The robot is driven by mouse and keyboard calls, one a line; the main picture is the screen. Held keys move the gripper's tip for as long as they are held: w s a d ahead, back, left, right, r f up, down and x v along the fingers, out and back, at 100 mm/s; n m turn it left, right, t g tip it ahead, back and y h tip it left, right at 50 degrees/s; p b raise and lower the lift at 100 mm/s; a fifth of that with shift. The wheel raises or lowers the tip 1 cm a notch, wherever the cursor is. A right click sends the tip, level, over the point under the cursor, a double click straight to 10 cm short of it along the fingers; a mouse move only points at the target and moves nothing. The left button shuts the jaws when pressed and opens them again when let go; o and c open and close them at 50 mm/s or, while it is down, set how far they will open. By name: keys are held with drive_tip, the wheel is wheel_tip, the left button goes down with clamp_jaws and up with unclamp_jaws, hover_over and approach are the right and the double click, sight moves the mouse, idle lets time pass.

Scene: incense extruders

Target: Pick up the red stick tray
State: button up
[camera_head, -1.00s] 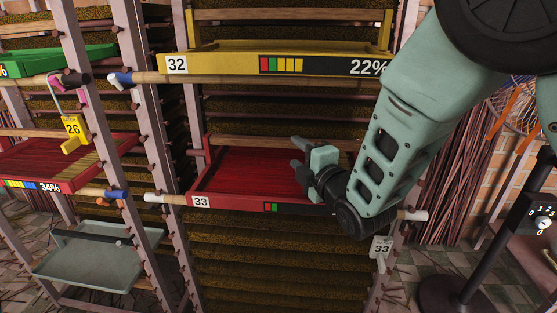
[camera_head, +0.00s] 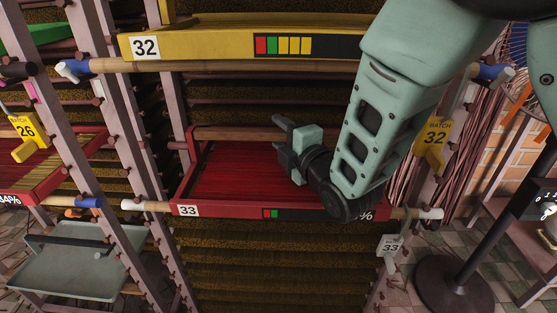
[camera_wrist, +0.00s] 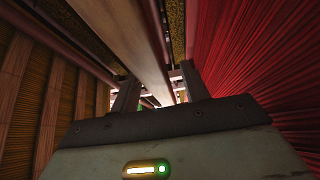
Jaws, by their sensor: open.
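The red stick tray (camera_head: 225,182), labelled 33, rests on a rack shelf in the head view, filled with thin red sticks. Its front rim faces me and its right part is hidden behind my arm. My gripper (camera_head: 282,138) is open above the tray's back middle, near the back rim. In the wrist view, the two fingers of my gripper (camera_wrist: 158,95) point along a pale bar, and the red sticks (camera_wrist: 262,65) lie to the right. I cannot tell whether the fingers touch the tray.
A yellow tray (camera_head: 210,45), labelled 32, sits on the shelf above. Rack posts (camera_head: 130,120) stand to the left. A grey tray (camera_head: 70,262) is at lower left. A dark stand (camera_head: 470,240) and a yellow tag (camera_head: 434,138) are at the right.

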clamp_jaws()
drive_tip(key=shift+r, duration=0.15)
